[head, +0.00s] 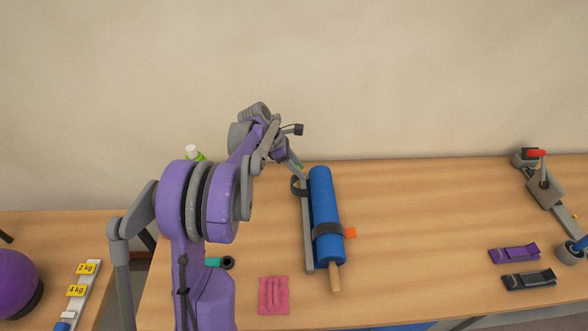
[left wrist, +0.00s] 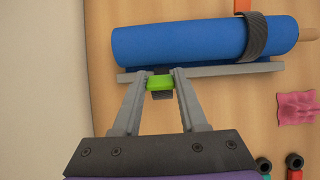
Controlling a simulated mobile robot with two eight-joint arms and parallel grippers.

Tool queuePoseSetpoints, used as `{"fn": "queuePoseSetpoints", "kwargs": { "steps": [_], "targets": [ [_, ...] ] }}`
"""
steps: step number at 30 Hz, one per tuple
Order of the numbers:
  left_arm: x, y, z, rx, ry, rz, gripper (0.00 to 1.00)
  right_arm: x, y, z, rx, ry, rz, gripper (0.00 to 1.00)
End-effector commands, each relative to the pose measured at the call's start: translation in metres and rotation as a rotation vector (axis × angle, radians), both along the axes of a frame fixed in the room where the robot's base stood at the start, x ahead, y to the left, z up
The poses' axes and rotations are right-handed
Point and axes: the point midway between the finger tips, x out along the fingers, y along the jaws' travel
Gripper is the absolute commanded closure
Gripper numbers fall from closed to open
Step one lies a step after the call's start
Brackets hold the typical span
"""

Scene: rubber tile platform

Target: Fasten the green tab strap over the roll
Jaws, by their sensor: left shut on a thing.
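The blue roll (head: 322,200) lies on a grey cradle bar (head: 307,235), with a wooden rod end (head: 335,278) at its near end. A dark strap (head: 328,229) with an orange tab (head: 350,232) passes over the roll's near part. My left gripper (left wrist: 163,76) is shut on the green tab (left wrist: 160,83), beside the bar and near the roll's far end. A dark strap piece shows just under the tab. In the head view, a dark strap loop (head: 298,187) stands at the roll's left side and does not visibly cross it. My right gripper is out of view.
A pink cloth (head: 273,296) and a teal item with a black end (head: 222,262) lie left of the roll. A purple strap (head: 514,253), a black strap (head: 529,280) and a red-handled grey device (head: 544,188) are at right. The table between is clear.

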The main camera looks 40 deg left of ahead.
Motion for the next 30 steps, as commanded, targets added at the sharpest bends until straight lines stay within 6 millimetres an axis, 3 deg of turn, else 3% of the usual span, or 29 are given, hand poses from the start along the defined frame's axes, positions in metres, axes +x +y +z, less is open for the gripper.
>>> {"fn": "queuePoseSetpoints", "kwargs": {
  "steps": [14,25,30],
  "targets": [
    [0.038,-0.045,0.004,0.346,0.287,-0.005,1.00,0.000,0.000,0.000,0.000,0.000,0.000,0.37],
    [0.066,-0.077,-0.012,0.616,0.512,-0.003,1.00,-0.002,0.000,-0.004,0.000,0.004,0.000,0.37],
    [0.075,-0.089,-0.024,0.616,0.515,-0.001,1.00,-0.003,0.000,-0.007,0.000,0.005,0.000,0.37]
  ]
}}
